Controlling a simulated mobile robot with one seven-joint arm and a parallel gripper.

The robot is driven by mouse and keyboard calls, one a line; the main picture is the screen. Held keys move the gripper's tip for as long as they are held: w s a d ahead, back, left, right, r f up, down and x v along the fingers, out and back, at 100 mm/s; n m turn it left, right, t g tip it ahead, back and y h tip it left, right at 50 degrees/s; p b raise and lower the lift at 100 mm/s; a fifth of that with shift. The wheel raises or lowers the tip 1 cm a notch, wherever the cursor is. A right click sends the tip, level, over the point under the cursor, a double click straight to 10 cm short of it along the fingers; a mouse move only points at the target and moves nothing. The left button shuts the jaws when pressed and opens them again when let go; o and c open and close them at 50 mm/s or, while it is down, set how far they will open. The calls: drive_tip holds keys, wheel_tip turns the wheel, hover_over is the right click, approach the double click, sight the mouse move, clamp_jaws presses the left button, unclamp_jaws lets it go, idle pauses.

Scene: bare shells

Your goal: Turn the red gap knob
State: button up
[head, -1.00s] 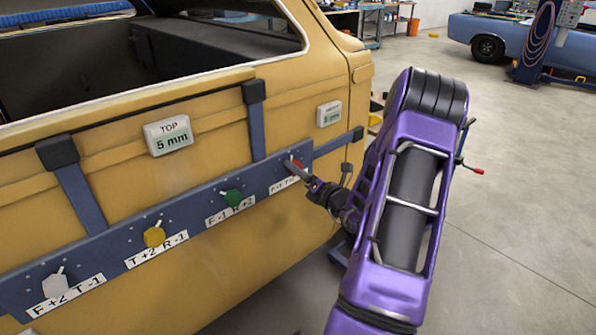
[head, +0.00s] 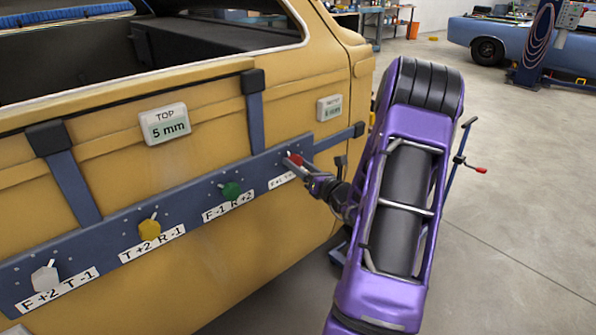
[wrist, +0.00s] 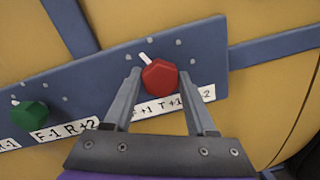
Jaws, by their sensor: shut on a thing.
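The red gap knob (wrist: 160,75) is a faceted knob with a white pointer, mounted at the right end of the blue bar (wrist: 214,52) on the yellow car body. Its pointer tilts up and left in the wrist view. It also shows in the head view (head: 295,160), partly covered by my fingers. My gripper (wrist: 157,82) has one finger on each side of the knob and is shut on it. The label below (wrist: 206,92) is partly hidden by the fingers. The "TOP" display (head: 165,124) reads 5 mm; a second display (head: 329,108) is too small to read surely.
Green (head: 232,191), yellow (head: 150,229) and white (head: 45,278) knobs sit further left on the same bar, each above a label. A blue car (head: 508,38) and a workbench stand far back. The floor at right is mostly clear.

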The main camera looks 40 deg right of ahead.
drive_tip(key=shift+f+n+b, duration=0.1)
drive_tip(key=shift+n+b, duration=1.55)
drive_tip(key=shift+n, duration=0.45)
drive_tip(key=o, duration=1.4)
drive_tip(key=shift+c, duration=0.2)
drive_tip(key=s, duration=1.7)
drive_tip(key=shift+s+d+f, duration=0.25)
drive_tip(key=shift+f, duration=0.15)
